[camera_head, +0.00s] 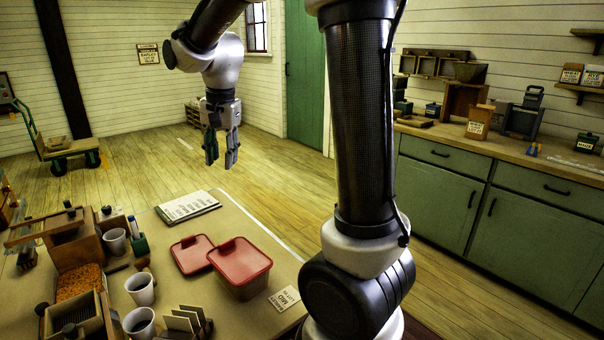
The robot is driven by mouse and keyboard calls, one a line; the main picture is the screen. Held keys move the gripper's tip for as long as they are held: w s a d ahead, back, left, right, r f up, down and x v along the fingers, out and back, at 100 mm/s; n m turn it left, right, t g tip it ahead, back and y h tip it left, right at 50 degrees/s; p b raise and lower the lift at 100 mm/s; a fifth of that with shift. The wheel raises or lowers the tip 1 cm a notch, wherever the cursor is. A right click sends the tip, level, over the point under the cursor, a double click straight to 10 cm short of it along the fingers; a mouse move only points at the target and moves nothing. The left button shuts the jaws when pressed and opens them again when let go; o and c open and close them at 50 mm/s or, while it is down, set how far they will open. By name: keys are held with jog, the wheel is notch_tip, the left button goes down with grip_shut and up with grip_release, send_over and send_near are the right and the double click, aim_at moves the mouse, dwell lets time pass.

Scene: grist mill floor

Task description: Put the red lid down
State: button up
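A flat red lid (192,254) lies on the tan table (250,222). Close on its right stands a tub (241,287) with a red top (240,259); the lid's right edge is beside or slightly behind the tub, and I cannot tell whether they touch. My gripper (221,162) hangs fingers-down above and beyond the lid, near the table's far edge in the picture. Its two fingers are apart, with nothing seen between them.
A notepad (187,207) lies behind the lid. White cups (140,288), a wooden box (73,245) and a card rack (186,322) crowd the left and front. A small card (284,298) lies right of the tub. Green cabinets (520,225) stand at right.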

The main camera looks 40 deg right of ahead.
jog(key=s+d+n, duration=0.2)
jog(key=s+n, duration=0.1)
jog(key=s, duration=0.5)
jog(key=s+d+r+n+t, duration=0.1)
jog(key=s+d+n, duration=0.1)
jog(key=s, duration=0.6)
jog(key=s+d+n+t, duration=0.1)
jog(key=s+d+n, duration=0.1)
jog(key=s+n, duration=0.3)
jog(key=s, duration=0.3)
jog(key=shift+s+r, duration=0.2)
jog(key=shift+r, duration=0.2)
